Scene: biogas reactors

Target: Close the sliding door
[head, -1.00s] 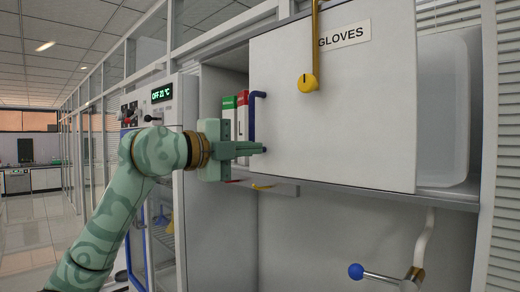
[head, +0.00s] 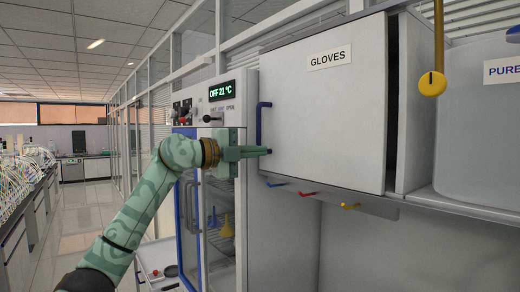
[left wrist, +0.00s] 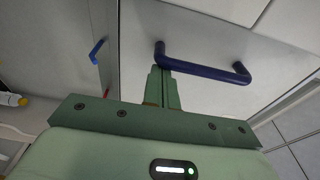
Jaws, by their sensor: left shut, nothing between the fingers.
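The white sliding door (head: 330,110) with the GLOVES label is on the wall cabinet in the head view. It covers the cabinet's left part, and no binders show. Its blue handle (head: 259,122) is by its left edge; the handle also shows in the left wrist view (left wrist: 205,64). My left gripper (head: 268,151) is shut and empty. Its fingertips are at the handle's lower end, against or very near it; exact contact is unclear. The fingers also show in the left wrist view (left wrist: 163,88). My right gripper is out of view.
Right of the door is a dark gap, then a clear container (head: 485,130) on the shelf. Coloured hooks (head: 308,194) hang below the cabinet. A yellow-knobbed rod (head: 432,83) hangs at right. A tall unit with a display (head: 222,91) stands left. Floor at left is open.

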